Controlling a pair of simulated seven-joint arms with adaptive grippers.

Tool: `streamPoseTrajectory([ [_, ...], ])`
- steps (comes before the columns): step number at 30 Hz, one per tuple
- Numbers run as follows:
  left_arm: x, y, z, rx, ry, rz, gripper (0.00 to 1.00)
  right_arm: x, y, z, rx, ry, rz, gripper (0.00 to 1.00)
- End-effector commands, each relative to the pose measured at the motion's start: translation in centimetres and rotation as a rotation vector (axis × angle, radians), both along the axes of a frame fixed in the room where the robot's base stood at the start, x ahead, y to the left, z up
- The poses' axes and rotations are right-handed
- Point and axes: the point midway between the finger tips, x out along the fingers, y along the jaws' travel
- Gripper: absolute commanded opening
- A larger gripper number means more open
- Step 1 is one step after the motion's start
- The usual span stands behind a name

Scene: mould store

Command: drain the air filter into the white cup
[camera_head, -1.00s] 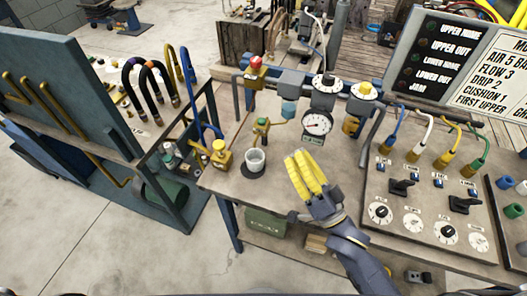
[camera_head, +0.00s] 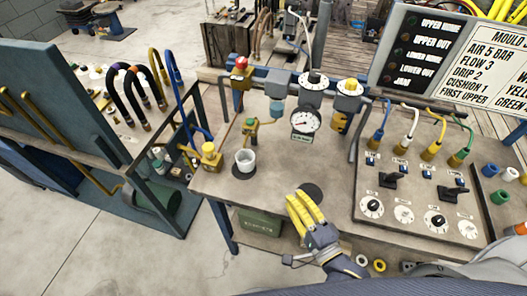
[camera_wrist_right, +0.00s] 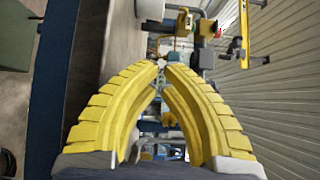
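The white cup (camera_head: 245,161) stands upright on the bench, below the air line's left end. The air filter (camera_head: 277,107) has a bluish bowl under a grey block, left of the round gauge (camera_head: 305,121). A small green-and-yellow fitting (camera_head: 250,125) sits beside the filter, above the cup; I cannot tell whether it is the drain. My right gripper (camera_head: 301,198) is at the bench's front edge, right of and nearer than the cup, apart from it. In the right wrist view its yellow fingers (camera_wrist_right: 160,64) meet at the tips with nothing between them. My left gripper is out of view.
A dark round pad (camera_head: 311,193) lies on the bench just beyond my right gripper. A brass fitting (camera_head: 209,154) with a blue hose stands left of the cup. A switch panel (camera_head: 419,198) fills the bench's right side. The bench between cup and pad is clear.

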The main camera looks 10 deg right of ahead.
Motion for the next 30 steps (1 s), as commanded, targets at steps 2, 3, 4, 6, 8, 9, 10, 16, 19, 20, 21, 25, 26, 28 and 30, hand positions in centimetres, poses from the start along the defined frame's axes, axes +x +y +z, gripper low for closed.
streamPoseTrajectory([
  [2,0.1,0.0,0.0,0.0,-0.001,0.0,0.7,1.3,0.4,0.1,0.001,-0.004,0.0,0.0],
  [3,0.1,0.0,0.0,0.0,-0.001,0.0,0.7,1.9,0.6,0.1,0.001,-0.004,0.0,0.0],
  [4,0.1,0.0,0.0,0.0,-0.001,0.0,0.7,2.3,0.7,0.1,0.0,-0.004,0.0,0.0],
  [6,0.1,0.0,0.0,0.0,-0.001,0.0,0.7,3.4,1.1,0.1,0.001,-0.005,0.0,0.0],
  [8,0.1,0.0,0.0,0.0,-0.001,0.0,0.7,4.4,1.4,0.1,0.0,-0.004,0.0,0.0],
  [9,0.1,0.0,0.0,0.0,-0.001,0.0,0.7,5.0,1.5,0.1,0.001,-0.004,0.0,0.0],
  [10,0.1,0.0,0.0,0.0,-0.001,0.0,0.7,5.5,1.7,0.1,0.001,-0.004,0.0,0.0],
  [16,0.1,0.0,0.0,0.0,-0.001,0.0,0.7,8.7,2.7,0.1,0.0,-0.004,0.0,0.0],
  [19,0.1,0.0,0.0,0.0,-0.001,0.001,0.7,10.3,3.2,0.1,0.0,-0.003,0.001,0.0],
  [20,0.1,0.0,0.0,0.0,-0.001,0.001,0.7,10.8,3.4,0.1,0.001,-0.003,0.001,0.0],
  [21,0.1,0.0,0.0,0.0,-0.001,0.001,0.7,11.4,3.6,0.1,0.0,-0.004,0.001,0.0],
  [25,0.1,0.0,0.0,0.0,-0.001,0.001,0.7,13.3,4.1,0.1,0.0,-0.002,0.0,0.0],
  [26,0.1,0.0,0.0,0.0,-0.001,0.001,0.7,13.7,4.2,0.1,-0.001,-0.002,0.0,0.0],
  [28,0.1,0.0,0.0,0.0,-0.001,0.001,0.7,14.6,4.5,0.1,0.0,-0.002,0.001,0.0],
  [30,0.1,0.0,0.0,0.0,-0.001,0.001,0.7,15.3,4.7,0.1,0.0,-0.002,0.001,0.0],
])
